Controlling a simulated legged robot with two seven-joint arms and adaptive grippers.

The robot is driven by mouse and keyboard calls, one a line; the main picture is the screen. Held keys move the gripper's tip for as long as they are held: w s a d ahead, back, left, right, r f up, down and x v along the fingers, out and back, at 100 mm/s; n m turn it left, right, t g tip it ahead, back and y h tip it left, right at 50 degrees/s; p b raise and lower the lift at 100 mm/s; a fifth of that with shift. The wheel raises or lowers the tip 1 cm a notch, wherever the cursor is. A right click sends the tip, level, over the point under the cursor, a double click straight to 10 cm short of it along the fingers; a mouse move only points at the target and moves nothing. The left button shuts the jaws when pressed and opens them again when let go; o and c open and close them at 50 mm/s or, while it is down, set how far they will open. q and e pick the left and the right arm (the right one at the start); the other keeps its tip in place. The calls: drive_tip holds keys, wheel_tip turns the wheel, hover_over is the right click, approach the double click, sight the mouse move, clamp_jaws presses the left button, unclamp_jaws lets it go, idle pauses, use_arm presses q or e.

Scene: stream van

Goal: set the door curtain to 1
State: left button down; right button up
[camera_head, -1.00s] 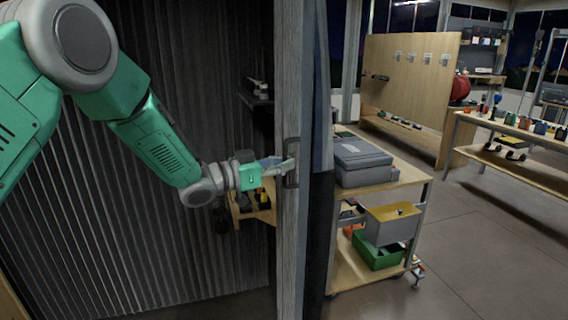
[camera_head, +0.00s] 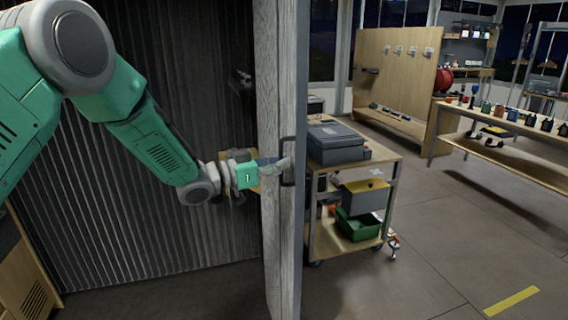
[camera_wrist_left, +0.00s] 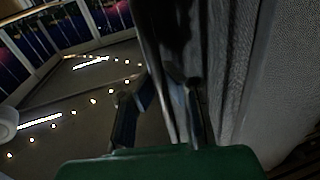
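A tall grey wood-grained door panel (camera_head: 281,225) stands edge-on in the head view, with a dark bar handle (camera_head: 288,177) on its edge. I cannot tell for sure which part is called the door curtain; a dark grey ribbed surface (camera_head: 130,230) fills the left behind my arm. My left gripper (camera_head: 275,168) is at the handle. In the left wrist view its two fingers (camera_wrist_left: 163,95) lean in on either side of a dark upright bar and look closed on it; the contact is dim. My right gripper is not in view.
A wooden cart (camera_head: 376,157) with a grey case (camera_head: 335,143), a grey bin (camera_head: 366,195) and a green bin (camera_head: 358,224) stands right behind the door panel. A workbench (camera_head: 500,157) is at far right.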

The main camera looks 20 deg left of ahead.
use_arm(q)
drive_tip(key=shift+w+a, duration=0.15)
drive_tip(key=c, duration=1.6)
unclamp_jaws()
drive_tip(key=shift+s, duration=0.2)
drive_tip(key=v, duration=1.2)
drive_tip(key=shift+w, duration=0.1)
